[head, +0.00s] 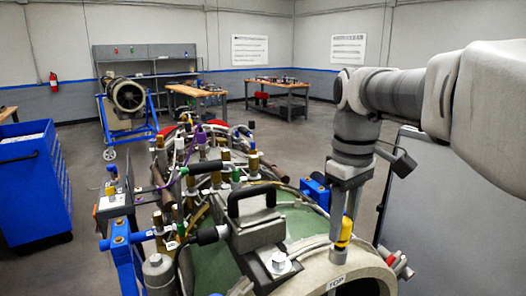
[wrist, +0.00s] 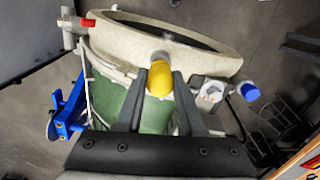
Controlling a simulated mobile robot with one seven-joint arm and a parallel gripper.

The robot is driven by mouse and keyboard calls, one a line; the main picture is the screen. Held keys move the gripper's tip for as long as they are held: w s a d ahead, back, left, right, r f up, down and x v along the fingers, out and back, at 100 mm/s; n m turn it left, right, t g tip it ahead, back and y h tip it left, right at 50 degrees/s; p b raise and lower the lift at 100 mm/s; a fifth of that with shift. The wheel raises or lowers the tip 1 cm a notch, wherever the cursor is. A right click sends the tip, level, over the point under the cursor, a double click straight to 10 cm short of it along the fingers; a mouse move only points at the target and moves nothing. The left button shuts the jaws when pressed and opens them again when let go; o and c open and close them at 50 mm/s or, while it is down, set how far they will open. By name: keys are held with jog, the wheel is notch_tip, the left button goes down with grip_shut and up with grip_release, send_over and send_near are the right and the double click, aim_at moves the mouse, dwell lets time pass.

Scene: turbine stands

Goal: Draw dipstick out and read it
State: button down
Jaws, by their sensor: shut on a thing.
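A rounded tan end shows just beyond the handle. The rod below the handle is hidden, so I cannot tell how far it is out, and no level marks show.
The turbine (head: 300,215) carries many pipes and fittings. A black-handled grey box (head: 258,220) stands left of my gripper. A blue-tipped fitting (wrist: 249,91) and a red-tipped one (wrist: 66,22) stick out nearby. A blue tool cabinet (head: 35,180) stands far left. Open floor lies behind.

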notch_tip(320, 180, up, 22)
jog(key=p, duration=1)
jog(key=shift+p, duration=0.4)
dwell(1.5)
jog(key=shift+f, duration=0.15)
jog(key=c, duration=1.1)
grip_release()
grip_shut()
